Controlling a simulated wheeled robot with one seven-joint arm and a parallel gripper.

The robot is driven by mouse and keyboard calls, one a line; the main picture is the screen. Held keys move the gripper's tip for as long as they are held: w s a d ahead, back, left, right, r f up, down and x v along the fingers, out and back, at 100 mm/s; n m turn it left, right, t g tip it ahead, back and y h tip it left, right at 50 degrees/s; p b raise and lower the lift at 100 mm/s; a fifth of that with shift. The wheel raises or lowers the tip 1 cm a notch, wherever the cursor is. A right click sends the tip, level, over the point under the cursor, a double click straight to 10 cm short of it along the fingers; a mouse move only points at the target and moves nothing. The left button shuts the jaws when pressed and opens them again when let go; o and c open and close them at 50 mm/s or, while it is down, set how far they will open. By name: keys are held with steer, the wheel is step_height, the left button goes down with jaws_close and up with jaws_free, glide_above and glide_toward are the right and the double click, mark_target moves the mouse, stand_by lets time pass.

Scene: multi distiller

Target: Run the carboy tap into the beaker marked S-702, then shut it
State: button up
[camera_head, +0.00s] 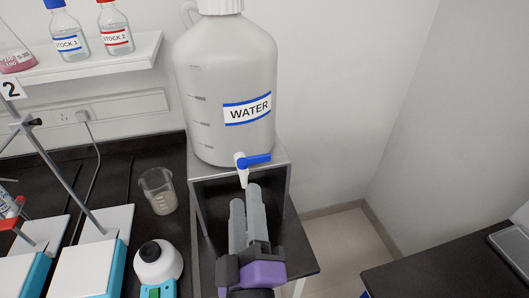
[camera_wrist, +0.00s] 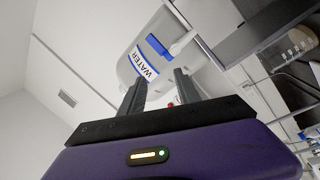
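The white carboy (camera_head: 225,85), labelled WATER, stands on a grey metal stand (camera_head: 283,170). Its tap has a white spout (camera_head: 242,174) and a blue handle (camera_head: 257,160) that points right. No water stream shows. In the wrist view, the blue handle (camera_wrist: 157,45) lies beyond the fingertips. My gripper (camera_head: 246,194) is just below and in front of the tap, apart from it. In the wrist view, my gripper's fingers (camera_wrist: 159,80) are spread with nothing between them. A glass beaker (camera_head: 158,190) stands on the bench left of the stand; no S-702 mark is readable on it.
A white round-topped device (camera_head: 157,262) stands in front of the beaker. Stands with metal rods and white-topped bases (camera_head: 90,268) fill the left bench. STOCK 1 (camera_head: 68,38) and STOCK 2 (camera_head: 114,32) bottles sit on a wall shelf. Floor (camera_head: 335,235) is clear right of the stand.

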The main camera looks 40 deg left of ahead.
mark_target(262, 160)
steer(key=w+a+r+n+h, duration=0.1)
steer(key=w+a+r+n, duration=0.1)
steer(key=a+r, duration=0.2)
steer(key=shift+w+a+f+n+t+h+p, duration=0.15)
steer(key=shift+w+f+n+h+p, duration=0.4)
steer(key=shift+w, duration=1.05)
steer(key=shift+w+a+f+n+t+h+p, duration=0.1)
steer(key=shift+w+a+f+t+h+p, duration=0.1)
steer(key=shift+w+f+h, duration=1.05)
steer(key=shift+w+a+f+n+t+h+p, duration=0.15)
steer(key=shift+w+f+n+h+p, duration=0.15)
steer(key=shift+w, duration=1.65)
jaws_close()
